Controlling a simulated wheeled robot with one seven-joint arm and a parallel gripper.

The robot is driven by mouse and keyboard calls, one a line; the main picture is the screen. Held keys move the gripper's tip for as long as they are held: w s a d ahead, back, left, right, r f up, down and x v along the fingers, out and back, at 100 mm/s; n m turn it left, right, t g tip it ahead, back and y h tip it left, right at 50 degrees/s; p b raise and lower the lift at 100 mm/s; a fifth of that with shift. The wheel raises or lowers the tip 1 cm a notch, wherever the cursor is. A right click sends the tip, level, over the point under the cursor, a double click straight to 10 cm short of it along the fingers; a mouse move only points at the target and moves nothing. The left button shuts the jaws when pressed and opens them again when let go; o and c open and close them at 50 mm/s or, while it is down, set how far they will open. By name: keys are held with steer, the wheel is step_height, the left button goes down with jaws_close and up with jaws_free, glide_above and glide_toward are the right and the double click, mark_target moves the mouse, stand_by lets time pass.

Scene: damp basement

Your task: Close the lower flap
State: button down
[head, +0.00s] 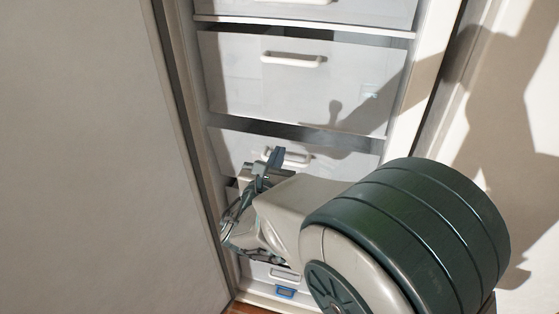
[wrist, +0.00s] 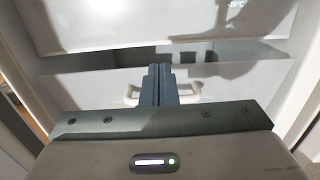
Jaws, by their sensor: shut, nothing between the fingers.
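The lower flap (head: 232,150) is a pale grey front with a white handle (head: 297,158), in a tall white cabinet in the head view. A dark gap runs along its top edge, so it seems to stand somewhat open; how far I cannot tell. My gripper (head: 274,158) is in front of it, and my arm hides much of its lower part. In the wrist view my gripper (wrist: 158,70) is shut and empty, its fingertips between the two ends of the flap's handle (wrist: 131,95). Whether the fingers touch the flap is unclear.
A bottom drawer front with a blue tag (head: 286,292) shows below my arm. A large pale panel (head: 90,150) stands at left, and a pale wall (head: 500,110) at right.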

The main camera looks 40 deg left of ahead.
steer(key=s+d+r, duration=0.1)
steer(key=s+r, duration=0.2)
steer(key=s+d+f+g+b, duration=0.1)
steer(key=s+d+f+b, duration=0.25)
steer(key=s+f, duration=0.5)
steer(key=f+p+x, duration=0.1)
steer(key=p+x, duration=0.1)
steer(key=x, duration=1.3)
steer(key=shift+w+p, duration=0.25)
steer(key=shift+p, duration=0.15)
